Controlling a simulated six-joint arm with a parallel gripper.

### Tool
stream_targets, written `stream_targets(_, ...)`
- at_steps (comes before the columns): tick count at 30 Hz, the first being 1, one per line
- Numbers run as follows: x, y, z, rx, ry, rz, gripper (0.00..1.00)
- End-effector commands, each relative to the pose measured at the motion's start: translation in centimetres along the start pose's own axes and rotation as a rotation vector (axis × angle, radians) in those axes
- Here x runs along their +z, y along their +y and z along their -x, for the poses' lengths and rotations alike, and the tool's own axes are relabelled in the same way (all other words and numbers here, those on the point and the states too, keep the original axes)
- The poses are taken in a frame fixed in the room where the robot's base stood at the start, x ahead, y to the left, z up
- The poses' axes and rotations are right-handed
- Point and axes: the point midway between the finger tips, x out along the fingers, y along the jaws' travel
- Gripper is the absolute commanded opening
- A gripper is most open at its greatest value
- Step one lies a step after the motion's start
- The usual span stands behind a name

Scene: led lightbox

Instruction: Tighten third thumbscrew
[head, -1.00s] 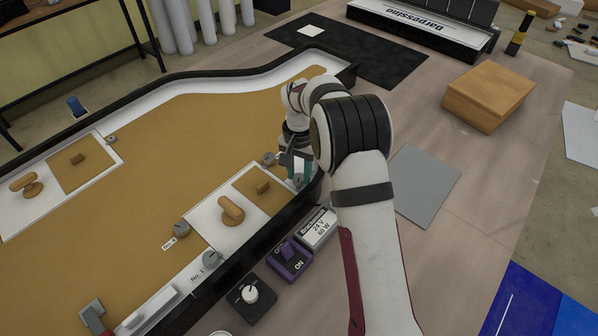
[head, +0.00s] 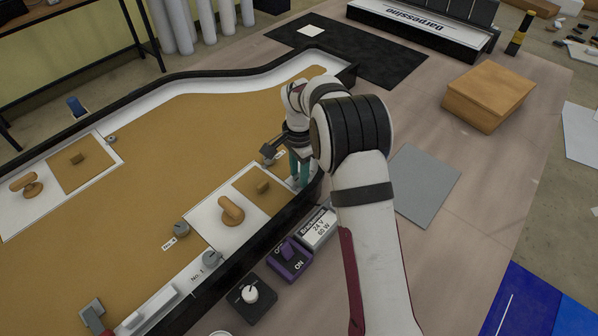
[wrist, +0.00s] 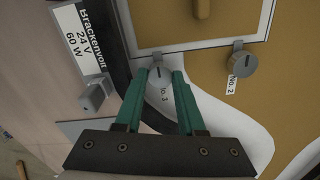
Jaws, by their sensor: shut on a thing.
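The third thumbscrew (wrist: 160,76) is a grey round knob with a dark slot, beside a partly covered "No. 3" label, in the wrist view. My gripper (wrist: 160,74) has its two green fingers on either side of this knob, shut on it. In the head view my gripper (head: 299,183) points down at the near right corner of the white-edged panel (head: 206,222); the knob is hidden there by the fingers. The No. 2 thumbscrew (wrist: 243,64) stands apart to the right in the wrist view.
The No. 4 thumbscrew (head: 181,229) and No. 1 thumbscrew (head: 212,258) are at the panel's other end. A wooden handle (head: 231,210) stands on the panel. The black wall of the lightbox (head: 235,252) runs close beside my gripper. A power supply (head: 317,228) and purple switch (head: 290,257) lie outside it.

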Motion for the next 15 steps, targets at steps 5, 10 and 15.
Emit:
stream_targets(5, -0.02, -0.02, -0.03, -0.001, 0.001, -0.004, 0.00)
stream_targets(10, -0.02, -0.02, -0.03, -0.001, 0.001, -0.003, 0.00)
stream_targets(15, -0.02, -0.01, -0.03, 0.000, 0.001, -0.003, 0.56)
